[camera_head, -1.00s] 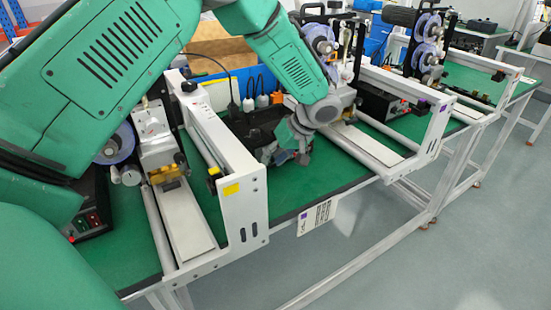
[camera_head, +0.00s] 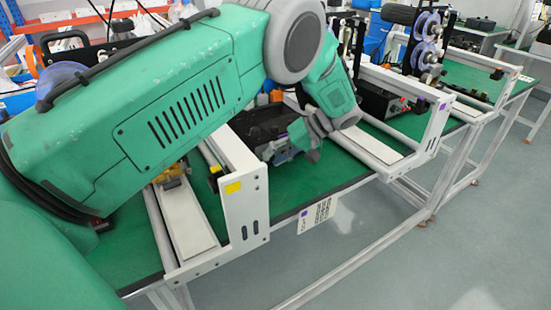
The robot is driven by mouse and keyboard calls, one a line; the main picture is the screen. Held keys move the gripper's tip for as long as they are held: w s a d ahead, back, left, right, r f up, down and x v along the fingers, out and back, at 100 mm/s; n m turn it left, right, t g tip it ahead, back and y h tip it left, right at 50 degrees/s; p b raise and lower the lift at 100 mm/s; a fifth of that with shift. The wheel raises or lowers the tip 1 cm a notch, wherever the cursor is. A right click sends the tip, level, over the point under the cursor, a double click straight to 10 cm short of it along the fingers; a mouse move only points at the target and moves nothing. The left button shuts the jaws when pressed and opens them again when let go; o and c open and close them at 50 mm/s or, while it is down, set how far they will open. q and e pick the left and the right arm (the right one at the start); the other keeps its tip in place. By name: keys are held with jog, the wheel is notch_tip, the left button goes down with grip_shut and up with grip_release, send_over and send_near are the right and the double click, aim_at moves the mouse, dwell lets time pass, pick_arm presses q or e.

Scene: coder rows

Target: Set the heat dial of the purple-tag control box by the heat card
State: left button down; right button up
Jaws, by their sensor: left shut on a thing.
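The black control box (camera_head: 243,122) stands on the green bench between two white frames. A purple tag (camera_head: 441,107) shows on the frame to its right. My left gripper (camera_head: 281,151) is low at the front of this box, shut on a small part there, which appears to be the heat dial. Gripper and wrist hide the dial, so its setting cannot be read. The heat card (camera_head: 317,214), white with a purple mark and dark print, hangs at the bench's front edge below the box. Its print is too small to read. My right gripper is not in view.
The white frame (camera_head: 243,195) with a yellow tag (camera_head: 233,188) stands close left of my gripper. Another black control box (camera_head: 378,101) stands farther right. Spool machines (camera_head: 428,45) rise behind. The aisle floor (camera_head: 440,255) at right is clear.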

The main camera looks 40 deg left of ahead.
pick_arm(q)
jog(key=shift+w+a+f+m+g+y+b, duration=0.1)
jog(key=shift+w+f+m+g+y+b, duration=0.15)
jog(key=shift+g+y+b, duration=0.45)
jog(key=shift+s+r+b, duration=0.1)
jog(key=shift+b, duration=0.35)
